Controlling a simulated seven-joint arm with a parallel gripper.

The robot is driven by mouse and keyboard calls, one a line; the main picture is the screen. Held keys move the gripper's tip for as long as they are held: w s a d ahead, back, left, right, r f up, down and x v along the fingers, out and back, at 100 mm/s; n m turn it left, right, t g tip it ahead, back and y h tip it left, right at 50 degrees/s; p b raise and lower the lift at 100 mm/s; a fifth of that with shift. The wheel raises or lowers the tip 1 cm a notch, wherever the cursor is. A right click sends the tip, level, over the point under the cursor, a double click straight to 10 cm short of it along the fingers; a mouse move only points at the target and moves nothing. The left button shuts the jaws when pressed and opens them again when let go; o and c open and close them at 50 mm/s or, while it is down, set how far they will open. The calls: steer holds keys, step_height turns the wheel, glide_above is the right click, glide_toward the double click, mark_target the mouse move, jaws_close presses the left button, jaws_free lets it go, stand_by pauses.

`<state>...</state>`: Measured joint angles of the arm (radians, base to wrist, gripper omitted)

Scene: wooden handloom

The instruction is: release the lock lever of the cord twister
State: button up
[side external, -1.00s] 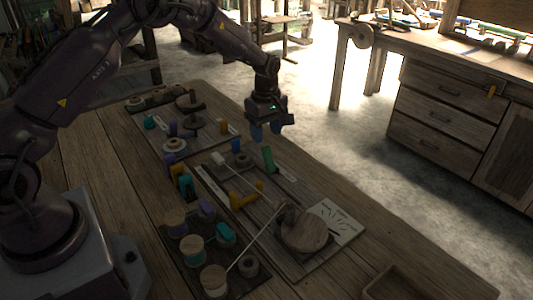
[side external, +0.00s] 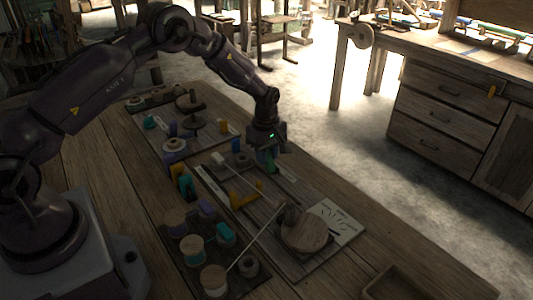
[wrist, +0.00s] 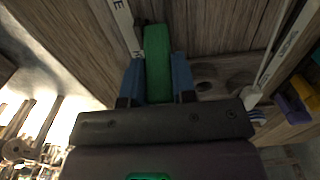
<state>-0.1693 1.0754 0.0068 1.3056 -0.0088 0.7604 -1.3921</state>
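The cord twister's lock lever appears to be the green upright bar (wrist: 158,62), on the wooden board at the far side of the table. In the side view, the green bar (side external: 270,164) is partly hidden by my gripper. My gripper (wrist: 156,78) is over it with the fingers pointing down, one blue finger on each side of the bar. The fingers lie close along both sides; whether they press on it cannot be told. A round wooden disc (side external: 304,231) with a thin rod sits at the near end of the same board.
Spools of thread (side external: 214,278) stand on a rack nearer my base. A labelled white card (side external: 336,222) is beside the disc. An open wooden tray (side external: 395,284) is at the near right.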

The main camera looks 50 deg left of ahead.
mark_target(271, 162)
steer(key=shift+d, duration=0.1)
jaws_close()
steer(key=shift+d+r+y, duration=0.15)
steer(key=shift+d+y, duration=0.2)
steer(key=shift+y, duration=0.45)
steer(key=y, duration=0.1)
steer(key=d+y, duration=0.1)
steer(key=y, duration=0.1)
steer(key=shift+d+r, duration=0.1)
steer(key=shift+d, duration=0.15)
steer(key=shift+d+y, duration=0.45)
steer(key=shift+y, duration=0.8)
steer(key=shift+d+y, duration=0.4)
steer(key=shift+y, duration=0.85)
steer(key=o, duration=0.9)
jaws_free()
steer(key=shift+d, duration=0.1)
